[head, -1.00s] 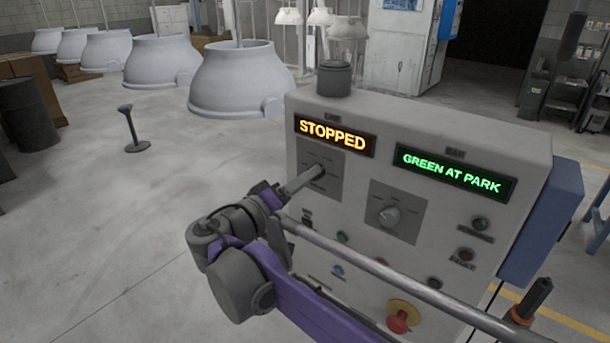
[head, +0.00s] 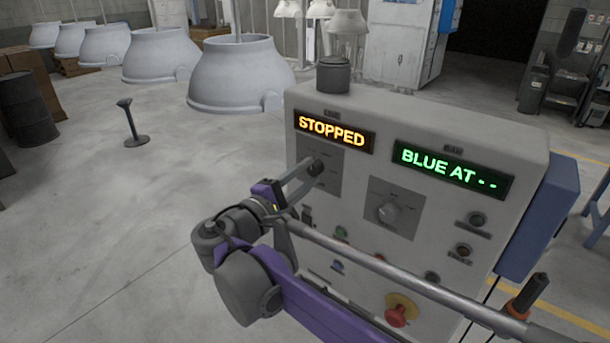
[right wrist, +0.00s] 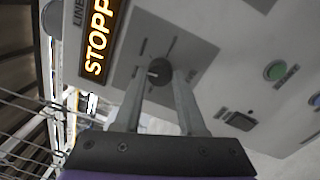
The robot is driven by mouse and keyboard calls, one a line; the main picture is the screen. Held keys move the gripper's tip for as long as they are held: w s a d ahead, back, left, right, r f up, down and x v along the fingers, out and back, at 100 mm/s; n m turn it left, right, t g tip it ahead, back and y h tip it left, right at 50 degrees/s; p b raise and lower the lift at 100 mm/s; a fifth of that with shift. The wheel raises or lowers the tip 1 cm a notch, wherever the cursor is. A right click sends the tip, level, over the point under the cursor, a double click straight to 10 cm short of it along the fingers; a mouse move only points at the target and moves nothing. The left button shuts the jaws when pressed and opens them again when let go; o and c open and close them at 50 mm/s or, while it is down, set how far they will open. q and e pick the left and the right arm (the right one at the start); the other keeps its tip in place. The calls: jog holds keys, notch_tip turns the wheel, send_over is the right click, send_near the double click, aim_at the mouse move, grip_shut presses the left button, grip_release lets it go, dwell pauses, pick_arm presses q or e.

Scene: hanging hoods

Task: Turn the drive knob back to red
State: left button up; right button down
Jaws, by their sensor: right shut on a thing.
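A grey control panel (head: 465,140) stands in front of me. A dark round knob (right wrist: 159,68) sits on the left square plate, below an amber display (head: 331,131) reading STOPPED. My right gripper (head: 313,169) is shut on this knob, with one finger on each side of it in the right wrist view (right wrist: 160,76). The fingers partly hide the knob. A second knob (head: 387,212), grey, sits free on the plate to the right. A green display (head: 451,170) above it reads BLUE AT and two dashes. The small plate labels are too blurred to read. My left gripper is not in view.
A red emergency button (head: 396,313) with a yellow surround and several small coloured buttons sit low on the panel. A dark cylinder (head: 333,75) stands on its top. Large pale hoods (head: 238,75) hang behind to the left. The floor on the left is mostly clear.

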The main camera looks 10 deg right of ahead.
jog(key=n, duration=0.4)
jog(key=shift+n, duration=0.4)
jog(key=n, duration=0.3)
jog(key=shift+n+y+b, duration=0.3)
jog(key=shift+n, duration=0.1)
jog(key=n, duration=0.4)
jog(key=shift+n+t, duration=0.3)
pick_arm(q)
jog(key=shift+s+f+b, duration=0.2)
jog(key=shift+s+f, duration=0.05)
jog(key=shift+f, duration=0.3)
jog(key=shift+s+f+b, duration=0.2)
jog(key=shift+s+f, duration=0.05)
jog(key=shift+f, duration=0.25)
pick_arm(e)
jog(key=shift+n, duration=1.9)
jog(key=shift+r, duration=0.1)
jog(key=shift+c, duration=2.4)
grip_release()
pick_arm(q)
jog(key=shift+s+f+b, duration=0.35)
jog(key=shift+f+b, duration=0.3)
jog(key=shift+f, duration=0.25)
pick_arm(e)
jog(key=v, duration=1.1)
jog(key=shift+r, duration=0.2)
